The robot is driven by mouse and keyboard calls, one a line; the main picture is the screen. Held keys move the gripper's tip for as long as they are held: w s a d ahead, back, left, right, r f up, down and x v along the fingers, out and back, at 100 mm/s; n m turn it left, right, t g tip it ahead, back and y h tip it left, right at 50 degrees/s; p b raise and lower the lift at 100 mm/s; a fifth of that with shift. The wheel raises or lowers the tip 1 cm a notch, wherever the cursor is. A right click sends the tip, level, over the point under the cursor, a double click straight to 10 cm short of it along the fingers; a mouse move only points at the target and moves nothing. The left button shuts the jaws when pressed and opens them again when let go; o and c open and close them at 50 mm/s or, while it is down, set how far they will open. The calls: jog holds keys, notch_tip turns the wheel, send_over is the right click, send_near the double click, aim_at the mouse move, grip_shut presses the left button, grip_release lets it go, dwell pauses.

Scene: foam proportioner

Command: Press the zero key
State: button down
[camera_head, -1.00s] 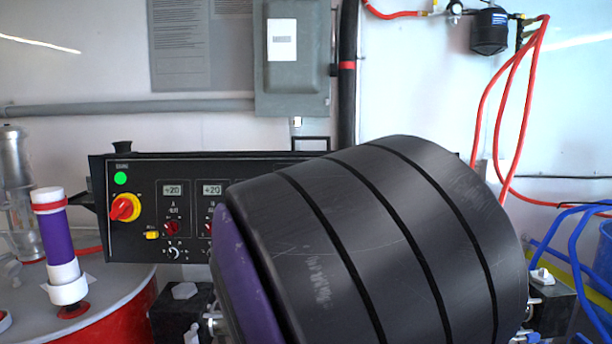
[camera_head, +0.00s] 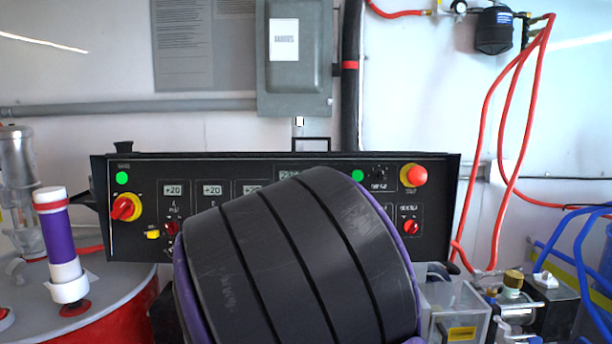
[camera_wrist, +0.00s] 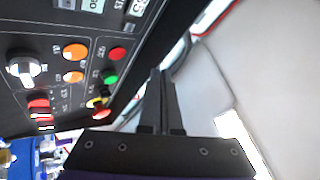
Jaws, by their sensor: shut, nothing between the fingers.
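The black control panel (camera_head: 435,235) stands behind my arm in the head view, with its middle hidden. In the wrist view the panel (camera_wrist: 60,22) fills the upper left, seen turned and close. It shows two orange buttons (camera_wrist: 75,51), a red button (camera_wrist: 117,53) and a green button (camera_wrist: 110,77). Labels are too small to read, so I cannot tell which is the zero key. My gripper (camera_wrist: 160,74) is shut and empty, apart from the buttons and to their right in the wrist view. My arm hides it in the head view.
A red emergency knob (camera_head: 413,175) is at the panel's right end, and a red-yellow rotary switch (camera_head: 124,208) at its left. A red drum (camera_head: 120,318) stands left, a clear box (camera_head: 458,305) right. Red hoses (camera_head: 490,130) hang at the right.

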jog(key=w+f, duration=0.1)
jog(key=w, duration=0.5)
jog(key=shift+b, duration=0.45)
dwell(1.1)
jog(key=shift+w+f+b, duration=0.2)
jog(key=shift+w+b, duration=0.05)
jog(key=shift+b, duration=0.1)
jog(key=shift+w+b, duration=0.25)
jog(key=shift+b, duration=0.05)
